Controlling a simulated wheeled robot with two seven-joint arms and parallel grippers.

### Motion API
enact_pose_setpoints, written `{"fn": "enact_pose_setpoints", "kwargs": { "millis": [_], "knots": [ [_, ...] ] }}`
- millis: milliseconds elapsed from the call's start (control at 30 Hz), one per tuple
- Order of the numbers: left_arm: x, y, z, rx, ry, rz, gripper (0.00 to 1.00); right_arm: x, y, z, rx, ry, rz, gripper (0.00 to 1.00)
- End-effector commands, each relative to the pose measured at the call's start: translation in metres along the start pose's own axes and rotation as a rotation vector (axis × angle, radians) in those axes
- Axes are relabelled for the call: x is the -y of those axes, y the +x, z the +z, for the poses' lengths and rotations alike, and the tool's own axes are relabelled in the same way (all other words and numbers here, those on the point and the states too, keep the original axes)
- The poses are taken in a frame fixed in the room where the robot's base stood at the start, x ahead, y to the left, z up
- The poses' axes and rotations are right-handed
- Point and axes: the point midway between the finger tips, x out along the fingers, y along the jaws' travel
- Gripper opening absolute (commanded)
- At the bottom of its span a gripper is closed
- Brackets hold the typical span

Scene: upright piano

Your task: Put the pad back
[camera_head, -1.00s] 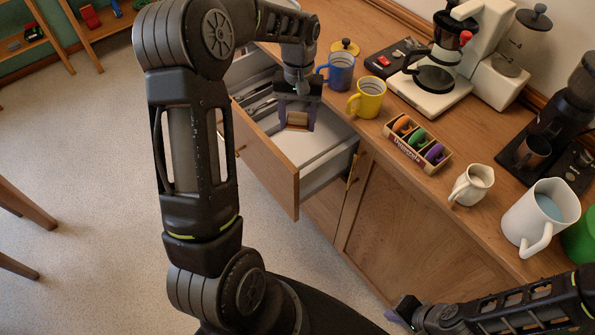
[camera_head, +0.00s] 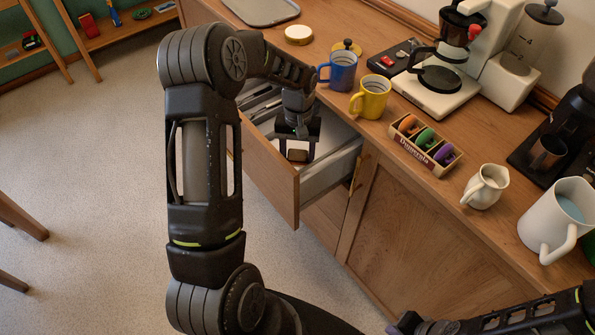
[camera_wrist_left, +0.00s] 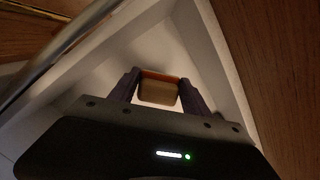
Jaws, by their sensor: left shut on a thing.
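The pad (camera_wrist_left: 158,91) is a small tan block with an orange-brown edge. My left gripper (camera_wrist_left: 158,88) is shut on it, with one purple finger on each side. In the head view my left gripper (camera_head: 298,148) reaches down into the open drawer (camera_head: 336,152), and the pad (camera_head: 298,156) shows brown between the fingers, low over the pale drawer floor. I cannot tell whether the pad touches the floor. My right gripper (camera_head: 405,324) is at the bottom edge of the head view, in front of the cabinet; its fingers are only partly visible.
The drawer's wooden front (camera_head: 268,185) and side walls surround my left gripper.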

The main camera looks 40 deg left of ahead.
Motion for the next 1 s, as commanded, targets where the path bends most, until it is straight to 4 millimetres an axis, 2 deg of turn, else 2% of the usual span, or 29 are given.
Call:
{"fn": "enact_pose_setpoints", "kwargs": {
  "millis": [33,133,500,800,1000],
  "knots": [
    [0.0,0.01,-0.001,0.003,0.001,0.0,0.23,0.0,-0.001,0.0,0.0,0.0,0.0,0.0],
    [0.0,0.023,-0.003,0.0,0.001,0.0,0.23,0.001,-0.002,0.0,0.0,0.0,0.0,0.0],
    [0.0,0.028,-0.004,-0.001,0.0,0.0,0.23,0.001,-0.002,0.0,0.0,0.0,0.0,0.0],
    [0.0,0.062,-0.008,0.0,0.0,0.0,0.23,0.002,-0.004,0.0,0.0,0.0,0.0,0.0],
    [0.0,0.064,-0.008,-0.002,0.0,0.0,0.23,0.002,-0.004,0.0,0.0,0.0,0.0,0.0]
  ]
}}
